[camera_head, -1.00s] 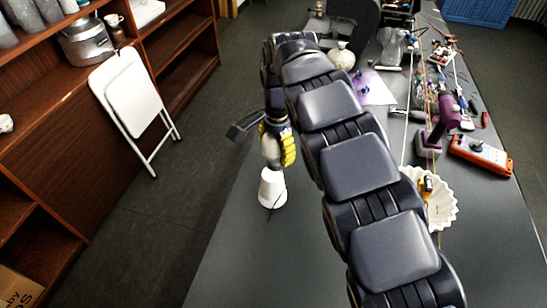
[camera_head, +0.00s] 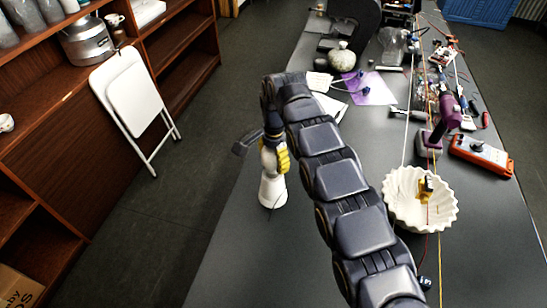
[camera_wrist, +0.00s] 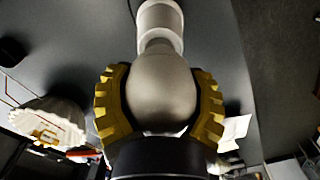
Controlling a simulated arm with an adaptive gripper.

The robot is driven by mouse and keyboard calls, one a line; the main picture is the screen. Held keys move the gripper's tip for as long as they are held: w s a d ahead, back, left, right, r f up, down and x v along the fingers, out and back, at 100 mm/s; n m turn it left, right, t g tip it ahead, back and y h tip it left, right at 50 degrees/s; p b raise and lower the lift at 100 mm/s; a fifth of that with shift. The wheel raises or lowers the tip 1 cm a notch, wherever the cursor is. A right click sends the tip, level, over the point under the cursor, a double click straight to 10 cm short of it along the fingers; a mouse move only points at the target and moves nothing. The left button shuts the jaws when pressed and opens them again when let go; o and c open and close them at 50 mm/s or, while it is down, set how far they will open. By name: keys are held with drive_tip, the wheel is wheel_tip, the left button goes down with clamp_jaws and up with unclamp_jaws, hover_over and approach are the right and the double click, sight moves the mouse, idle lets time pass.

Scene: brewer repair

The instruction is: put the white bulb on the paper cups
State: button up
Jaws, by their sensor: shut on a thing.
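The white bulb (camera_wrist: 160,88) is held between the two yellow ribbed fingers of my gripper (camera_wrist: 160,104). Its narrow end points at the white paper cups (camera_wrist: 163,15), which look like one upside-down stack. In the head view, the paper cups (camera_head: 272,192) stand on the dark table, and my gripper (camera_head: 272,158) is directly above them, with the bulb (camera_head: 267,160) pale between its fingers. The bulb's lower end appears to meet the top of the cups; I cannot tell if it rests on them.
A white fluted bowl (camera_head: 400,210) with a yellow item inside stands to the right of my arm. A round pale vase (camera_head: 342,56), a purple sheet (camera_head: 372,88) and an orange meter (camera_head: 481,152) lie farther along the table. The table's left edge is close to the cups.

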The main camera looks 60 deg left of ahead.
drive_tip(key=shift+f, duration=0.1)
drive_tip(key=o, duration=1.2)
wheel_tip(320, 180, up, 11)
drive_tip(key=shift+a+f, duration=0.1)
drive_tip(key=shift+f, duration=0.1)
drive_tip(key=shift+w+r, duration=0.1)
drive_tip(key=shift+r, duration=0.75)
drive_tip(key=shift+w, duration=0.1)
